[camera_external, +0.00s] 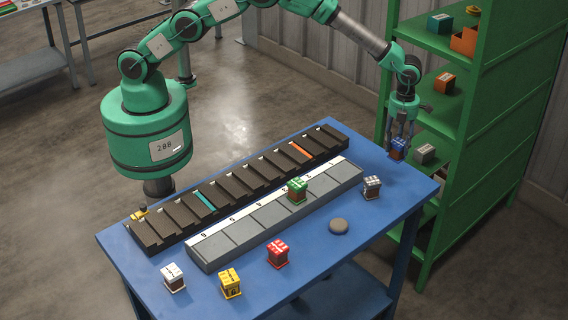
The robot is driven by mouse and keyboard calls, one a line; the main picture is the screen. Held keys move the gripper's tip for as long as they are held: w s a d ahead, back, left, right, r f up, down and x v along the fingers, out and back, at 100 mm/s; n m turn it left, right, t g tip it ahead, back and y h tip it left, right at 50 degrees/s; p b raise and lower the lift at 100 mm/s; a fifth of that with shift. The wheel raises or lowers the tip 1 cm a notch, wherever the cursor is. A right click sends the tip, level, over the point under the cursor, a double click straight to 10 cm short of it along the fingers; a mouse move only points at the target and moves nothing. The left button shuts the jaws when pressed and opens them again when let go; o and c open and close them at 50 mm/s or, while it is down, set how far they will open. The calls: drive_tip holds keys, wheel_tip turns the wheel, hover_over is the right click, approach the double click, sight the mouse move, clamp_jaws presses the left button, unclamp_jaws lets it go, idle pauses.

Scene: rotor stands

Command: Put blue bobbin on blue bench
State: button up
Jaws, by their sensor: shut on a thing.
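The blue bobbin (398,152) is a small block with a blue top and a brownish body. My gripper (400,140) points down and is shut on it. In the picture it appears over the far right edge of the blue bench (385,215), beside the green shelf. I cannot tell whether the bobbin is above the bench top, touching it or beyond the edge. The fingers partly cover the bobbin.
A dark slotted rack (240,185) and a grey tray (260,228) run across the bench. A green bobbin (297,190) is on the tray. The green shelf (455,145) is close right.

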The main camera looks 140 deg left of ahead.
drive_tip(key=shift+w+a+f+p, duration=0.2)
drive_tip(key=shift+w+a+f, duration=0.2)
drive_tip(key=shift+a, duration=0.6)
drive_tip(key=shift+w+a+f+p, duration=0.25)
drive_tip(key=shift+w+a, duration=0.2)
drive_tip(key=shift+a, duration=0.6)
drive_tip(key=shift+w+a+f+p, duration=0.15)
drive_tip(key=shift+w+a+f, duration=0.25)
drive_tip(key=shift+a, duration=0.6)
drive_tip(key=shift+c, duration=0.2)
hover_over(406, 181)
drive_tip(key=shift+f+p, duration=0.4)
drive_tip(key=shift+f, duration=2.5)
drive_tip(key=shift+f, duration=0.15)
drive_tip(key=shift+f+p, duration=0.3)
drive_tip(key=shift+f, duration=1.7)
drive_tip(key=shift+f, duration=0.15)
drive_tip(key=o, duration=1.4)
